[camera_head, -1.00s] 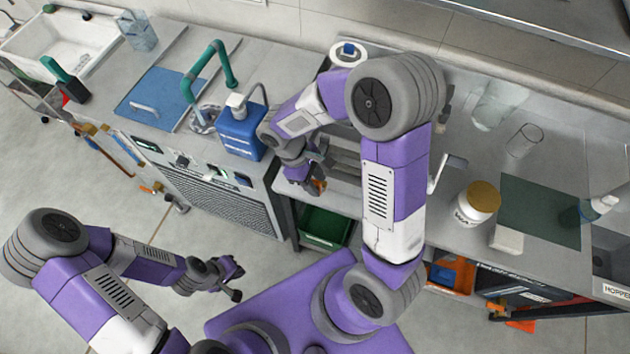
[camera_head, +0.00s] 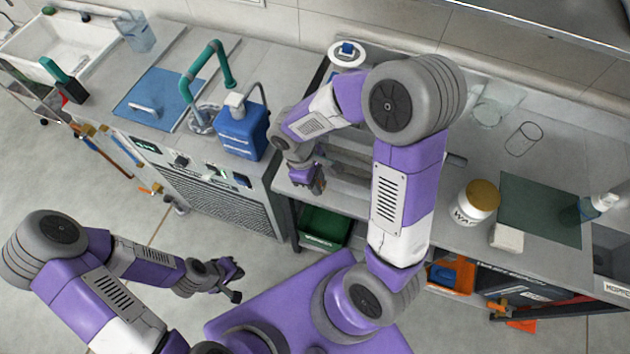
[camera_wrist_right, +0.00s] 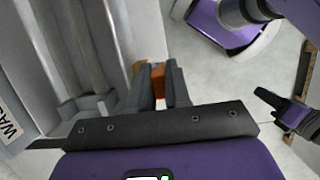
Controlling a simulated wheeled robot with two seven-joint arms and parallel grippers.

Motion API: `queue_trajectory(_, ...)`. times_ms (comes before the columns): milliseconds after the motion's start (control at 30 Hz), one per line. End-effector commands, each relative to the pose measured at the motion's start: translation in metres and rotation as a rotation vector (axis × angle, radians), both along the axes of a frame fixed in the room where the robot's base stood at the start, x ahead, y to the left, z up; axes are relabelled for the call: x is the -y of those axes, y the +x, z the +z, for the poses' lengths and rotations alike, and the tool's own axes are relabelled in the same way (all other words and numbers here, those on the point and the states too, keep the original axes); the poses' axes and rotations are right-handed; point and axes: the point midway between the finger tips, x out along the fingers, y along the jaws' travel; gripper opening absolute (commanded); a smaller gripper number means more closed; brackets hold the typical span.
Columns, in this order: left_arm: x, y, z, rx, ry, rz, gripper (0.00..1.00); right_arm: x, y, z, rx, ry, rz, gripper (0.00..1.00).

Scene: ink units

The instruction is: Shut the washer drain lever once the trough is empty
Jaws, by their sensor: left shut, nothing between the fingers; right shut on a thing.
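The washer trough (camera_head: 350,160) is a grey metal channel in the bench, partly hidden behind my right arm. In the right wrist view its ridged metal (camera_wrist_right: 85,45) fills the left side; I see no clear liquid there, but much of it is out of view. The drain lever shows as an orange piece (camera_wrist_right: 159,82) between the fingers of my right gripper (camera_wrist_right: 163,88), which is shut on it. In the head view this gripper (camera_head: 316,186) is at the trough's front edge. My left gripper (camera_head: 236,283) is shut and empty, low over the floor, away from the bench.
A blue jug (camera_head: 241,132) and a green tap (camera_head: 212,60) stand left of the trough. A green bin (camera_head: 322,227) sits below.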

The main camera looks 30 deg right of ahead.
Motion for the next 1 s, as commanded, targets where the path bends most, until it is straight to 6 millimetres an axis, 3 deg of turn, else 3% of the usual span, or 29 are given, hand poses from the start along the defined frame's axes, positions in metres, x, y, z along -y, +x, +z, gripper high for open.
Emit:
queue_trajectory(400,0.000,0.000,-0.002,0.000,0.000,0.000,0.00,0.002,-0.002,0.000,0.033,0.027,0.000,0.00)
queue_trajectory(433,0.000,0.000,-0.002,0.000,0.000,0.000,0.00,0.002,-0.002,0.000,0.033,0.027,0.000,0.20)
queue_trajectory(567,0.000,0.000,-0.002,0.000,0.000,0.000,0.00,0.002,-0.002,0.000,0.033,0.027,0.000,0.38)
queue_trajectory(867,0.000,0.000,-0.001,0.000,0.000,0.000,0.00,0.001,-0.001,0.003,0.034,0.026,0.001,0.38)
queue_trajectory(1000,0.000,0.000,0.004,0.000,0.000,0.000,0.00,-0.002,0.003,0.020,0.038,0.027,0.000,0.38)
